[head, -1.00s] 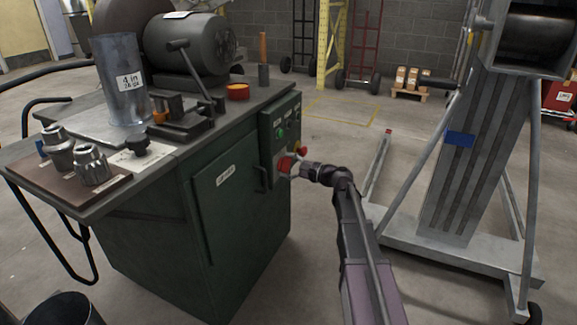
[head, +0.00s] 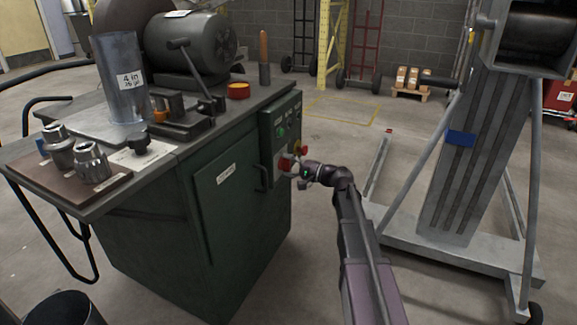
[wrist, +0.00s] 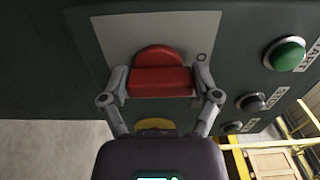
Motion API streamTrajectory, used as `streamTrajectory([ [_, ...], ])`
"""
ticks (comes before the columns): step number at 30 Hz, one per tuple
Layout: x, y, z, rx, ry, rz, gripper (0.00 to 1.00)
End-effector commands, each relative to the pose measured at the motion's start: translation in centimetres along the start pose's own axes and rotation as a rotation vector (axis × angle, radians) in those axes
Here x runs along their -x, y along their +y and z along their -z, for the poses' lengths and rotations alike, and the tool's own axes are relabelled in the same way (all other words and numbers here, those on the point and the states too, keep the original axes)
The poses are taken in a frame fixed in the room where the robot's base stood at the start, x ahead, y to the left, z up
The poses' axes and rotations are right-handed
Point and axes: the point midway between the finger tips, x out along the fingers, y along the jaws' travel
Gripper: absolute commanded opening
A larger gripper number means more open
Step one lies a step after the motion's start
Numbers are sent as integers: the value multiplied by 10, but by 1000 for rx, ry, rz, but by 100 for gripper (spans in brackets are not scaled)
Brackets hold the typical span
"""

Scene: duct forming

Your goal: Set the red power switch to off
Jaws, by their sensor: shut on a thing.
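The red power switch (wrist: 160,78) sits on a light grey plate (wrist: 120,35) on the side of the green machine cabinet; in the head view the switch (head: 285,163) shows just left of my gripper. My gripper (wrist: 161,88) is shut on the red switch, with one finger on each side of its handle. A mark like an "O" is on the plate to the right of the switch in the wrist view. A yellow part below the handle is mostly hidden by my gripper body. In the head view my gripper (head: 296,174) reaches the panel from the right.
A green button (wrist: 288,53) and dark knobs (wrist: 250,102) are to the right of the switch in the wrist view. The green cabinet (head: 230,200) carries a motor (head: 190,45) and a metal duct (head: 121,80). A grey lift frame (head: 460,170) stands at right.

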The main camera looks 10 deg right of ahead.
Motion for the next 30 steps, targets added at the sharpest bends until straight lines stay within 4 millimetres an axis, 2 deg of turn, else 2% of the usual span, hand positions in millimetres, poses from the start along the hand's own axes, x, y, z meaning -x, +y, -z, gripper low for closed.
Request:
streamTrajectory([
  [11,-1,1,-4,7,-9,-2,32],
  [12,-1,1,-4,6,-9,-2,92],
  [13,-1,1,-3,6,-8,-2,100],
  [30,4,0,0,4,-1,-1,100],
])
